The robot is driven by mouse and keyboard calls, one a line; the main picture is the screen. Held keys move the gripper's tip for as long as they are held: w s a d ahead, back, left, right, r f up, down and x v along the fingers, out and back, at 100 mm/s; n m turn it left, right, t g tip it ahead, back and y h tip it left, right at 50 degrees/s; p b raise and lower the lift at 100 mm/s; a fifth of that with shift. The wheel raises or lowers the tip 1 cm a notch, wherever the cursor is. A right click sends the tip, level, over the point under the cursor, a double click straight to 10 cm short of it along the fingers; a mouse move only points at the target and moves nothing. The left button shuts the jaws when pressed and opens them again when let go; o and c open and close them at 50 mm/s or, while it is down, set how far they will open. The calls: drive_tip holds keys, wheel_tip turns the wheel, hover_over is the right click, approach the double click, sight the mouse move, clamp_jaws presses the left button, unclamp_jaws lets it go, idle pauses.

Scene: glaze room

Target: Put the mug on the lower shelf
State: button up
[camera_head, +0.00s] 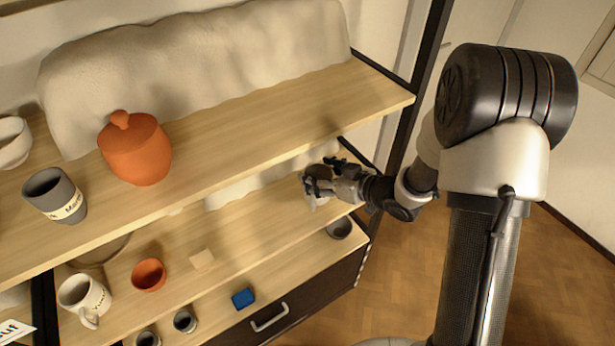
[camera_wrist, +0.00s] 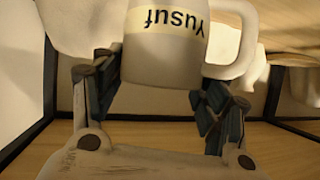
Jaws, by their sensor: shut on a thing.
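A pale mug (camera_wrist: 165,65) with a "Yusuf" label and a handle on its right fills the top middle of the wrist view, where the lettering appears inverted. My gripper (camera_wrist: 163,85) is shut on the mug's body, one finger on each side. In the head view my gripper (camera_head: 318,182) is at the right end of the middle board (camera_head: 240,225), below the upper board (camera_head: 290,110). The mug is mostly hidden by the fingers there. I cannot tell whether its base touches the board.
An orange lidded jar (camera_head: 135,150) and dark cup (camera_head: 58,196) stand on the upper board. A white mug (camera_head: 82,294), orange bowl (camera_head: 148,275) and beige block (camera_head: 202,259) stand further left below. A black post (camera_head: 425,70) rises near my arm. A grey cup (camera_head: 339,228) sits below my gripper.

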drive_tip(key=w+a, duration=0.2)
drive_tip(key=a, duration=0.1)
drive_tip(key=shift+w, duration=0.4)
drive_tip(key=shift+f+b, duration=1)
drive_tip(key=shift+f, duration=0.85)
drive_tip(key=shift+r, duration=0.1)
drive_tip(key=o, duration=1.8)
drive_tip(key=shift+o, duration=0.2)
